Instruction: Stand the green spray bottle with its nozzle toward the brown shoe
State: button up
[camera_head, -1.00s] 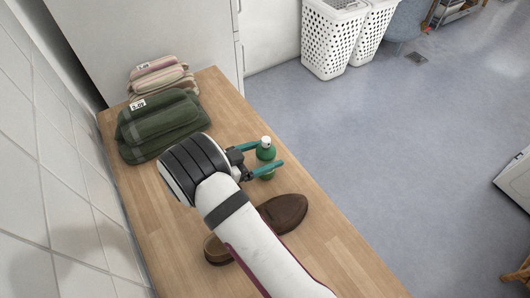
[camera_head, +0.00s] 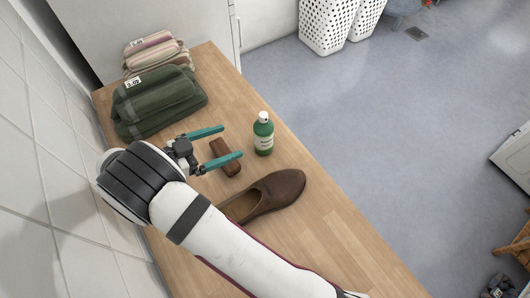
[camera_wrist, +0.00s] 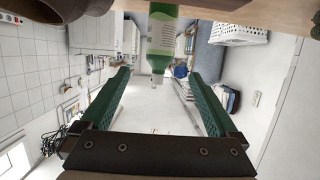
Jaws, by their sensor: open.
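The green spray bottle (camera_head: 263,139), with a white top and pale label, stands upright on the wooden counter near its right edge. The wrist view shows the bottle (camera_wrist: 163,35) upside down in the picture, centred beyond the fingers. Which way its nozzle points is too small to tell. The brown shoe (camera_head: 278,190) lies nearer the camera than the bottle, partly hidden by my arm. My gripper (camera_head: 231,142) is open and empty, its teal fingers pointing at the bottle from the left, with a gap between.
A small brown block (camera_head: 222,154) lies on the counter (camera_head: 330,240) beside my fingers. Folded green towels (camera_head: 158,101) and a striped stack (camera_head: 154,57) lie at the back left. A tiled wall bounds the left. White baskets (camera_head: 327,25) stand on the floor beyond.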

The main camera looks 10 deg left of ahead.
jog(key=w+r+m+t+y, duration=0.1)
jog(key=w+r+y, duration=0.25)
jog(key=w, duration=0.25)
jog(key=w+r+m+y, duration=0.1)
jog(key=w+r+y, duration=0.25)
jog(key=w, duration=0.25)
jog(key=w+d+r+n+y, duration=0.2)
jog(key=d+r+n+y, duration=0.1)
jog(key=r+y, duration=0.5)
jog(key=s+d+f+g+h, duration=0.1)
jog(key=s+d+g, duration=0.3)
jog(key=s+d, duration=0.3)
jog(key=s+d+f+n+g+h, duration=0.1)
jog(key=s+d+g, duration=0.2)
jog(key=s+d, duration=0.4)
jog(key=s+d+f+n+g, duration=0.1)
jog(key=s+d+g, duration=0.3)
jog(key=s, duration=1.5)
jog(key=d, duration=0.3)
jog(key=shift+s+f+g+h, duration=0.25)
jog(key=shift+f+g+h, duration=0.05)
jog(key=shift+h, duration=0.1)
jog(key=shift+w, duration=0.1)
